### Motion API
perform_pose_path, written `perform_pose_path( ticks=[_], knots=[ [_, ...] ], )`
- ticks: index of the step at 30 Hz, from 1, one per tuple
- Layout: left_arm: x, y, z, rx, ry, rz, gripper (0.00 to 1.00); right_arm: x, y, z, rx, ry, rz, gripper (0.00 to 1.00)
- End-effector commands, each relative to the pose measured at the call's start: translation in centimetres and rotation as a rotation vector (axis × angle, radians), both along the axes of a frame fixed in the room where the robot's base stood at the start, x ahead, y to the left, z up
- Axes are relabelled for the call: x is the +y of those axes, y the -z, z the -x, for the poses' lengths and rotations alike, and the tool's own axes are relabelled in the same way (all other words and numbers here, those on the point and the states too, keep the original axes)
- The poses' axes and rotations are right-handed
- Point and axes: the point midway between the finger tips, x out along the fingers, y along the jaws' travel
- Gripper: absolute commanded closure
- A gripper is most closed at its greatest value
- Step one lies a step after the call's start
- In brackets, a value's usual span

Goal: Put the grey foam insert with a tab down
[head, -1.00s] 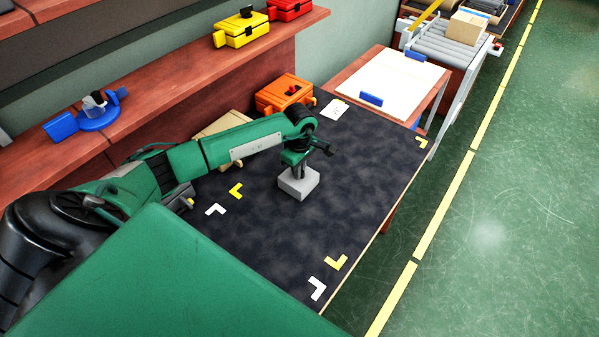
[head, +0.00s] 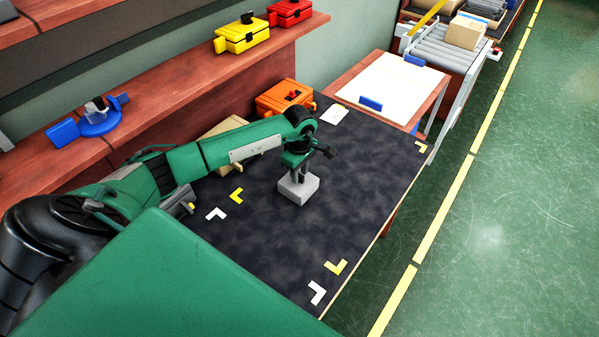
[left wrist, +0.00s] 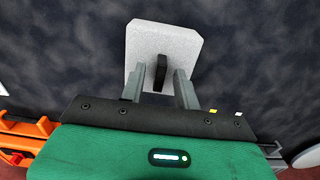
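The grey foam insert (head: 297,192) is a light grey block that appears to rest flat on the dark mat (head: 345,190). In the left wrist view the insert (left wrist: 178,48) shows its dark upright tab (left wrist: 160,76). My left gripper (head: 299,176) is directly above the insert, pointing down. In the left wrist view its two fingers (left wrist: 162,88) stand on either side of the tab, with a gap to it on both sides. The gripper is open. My right gripper is in neither view.
An orange case (head: 284,98) and a white card (head: 334,115) are at the mat's far end. Yellow and white corner marks (head: 336,267) lie on the mat. A beige object (head: 222,128) is partly behind my left arm. The mat right of the insert is clear.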

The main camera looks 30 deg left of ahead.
Motion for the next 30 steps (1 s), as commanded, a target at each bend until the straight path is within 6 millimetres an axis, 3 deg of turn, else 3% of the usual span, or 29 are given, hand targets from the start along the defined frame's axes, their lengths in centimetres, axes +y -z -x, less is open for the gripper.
perform_pose_path(
  ticks=[9, 15, 30],
  knots=[
    [0.1, -7.0, -0.1, -0.002, 0.0, -0.003, 0.68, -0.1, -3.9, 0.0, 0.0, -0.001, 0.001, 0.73],
    [0.1, -10.4, 0.0, -0.002, -0.001, -0.002, 0.68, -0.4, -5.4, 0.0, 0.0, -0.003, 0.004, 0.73],
    [0.0, -11.0, 0.0, 0.0, 0.0, 0.0, 0.68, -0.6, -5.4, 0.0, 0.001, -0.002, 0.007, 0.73]
  ],
)
